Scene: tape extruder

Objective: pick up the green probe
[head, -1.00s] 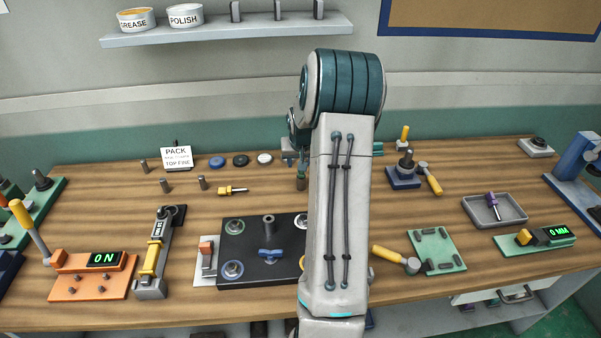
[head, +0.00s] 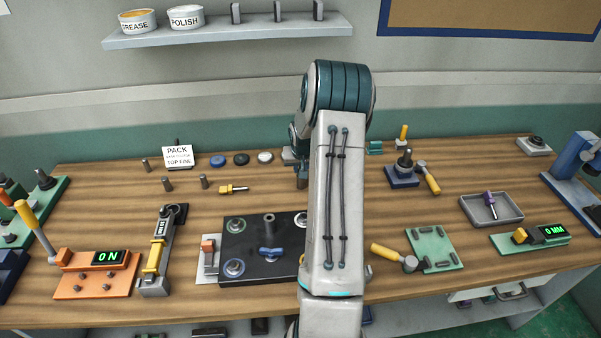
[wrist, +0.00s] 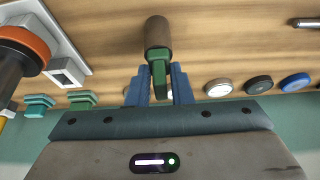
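The green probe (wrist: 158,76) shows in the wrist view as a flat green upper part on a thicker brown cylinder. My gripper (wrist: 160,86) has its two blue fingers on either side of the green part, very close to it. I cannot tell whether both fingers touch it. In the head view the probe (head: 302,182) is a small dark upright shape below my gripper, left of my arm. My gripper is mostly hidden there, and I cannot tell whether the probe's foot rests on the bench.
White, black and blue discs (wrist: 259,86) lie beside the gripper. Small teal blocks (wrist: 82,99) and an orange-topped dark part on a grey base (wrist: 70,72) are on the other side. A black fixture plate (head: 255,262) lies in front. Bare bench (head: 265,200) lies left of the probe.

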